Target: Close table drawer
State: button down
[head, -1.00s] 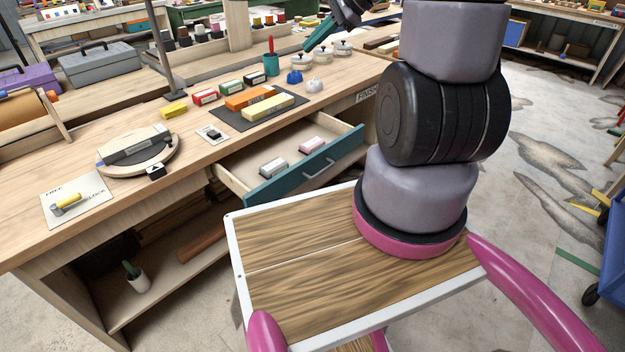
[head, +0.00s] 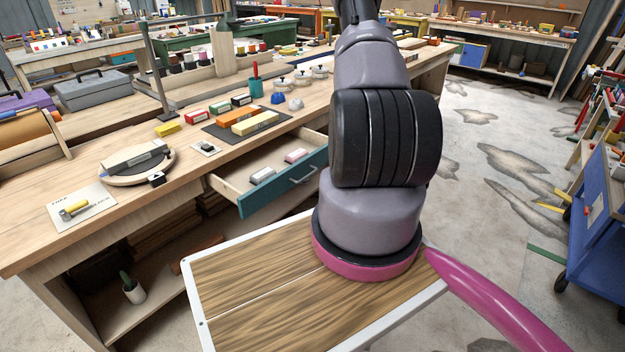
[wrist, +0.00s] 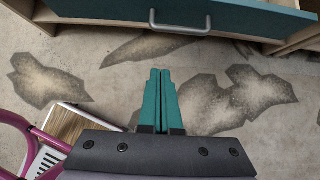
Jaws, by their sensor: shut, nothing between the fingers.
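The table drawer (head: 284,182) is pulled out of the long wooden workbench (head: 120,217). It has a teal front and a grey bar handle (head: 303,175), and holds a grey-white block (head: 263,175) and a pink block (head: 296,155). In the wrist view the teal drawer front (wrist: 240,18) and its handle (wrist: 180,27) lie along the top edge. My gripper (wrist: 161,72) is shut and empty, its teal fingers together over the floor, apart from the handle in that picture. In the head view my arm hides the drawer's right end, and the gripper is not visible.
Coloured boxes on a dark mat (head: 245,127), a round board (head: 137,167) and small pots stand on the benchtop. A blue cart (head: 597,220) stands at the right.

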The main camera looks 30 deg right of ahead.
jog(key=w+a+r+x, duration=0.1)
jog(key=w+x, duration=0.1)
jog(key=x, duration=1)
jog(key=shift+w+r, duration=0.15)
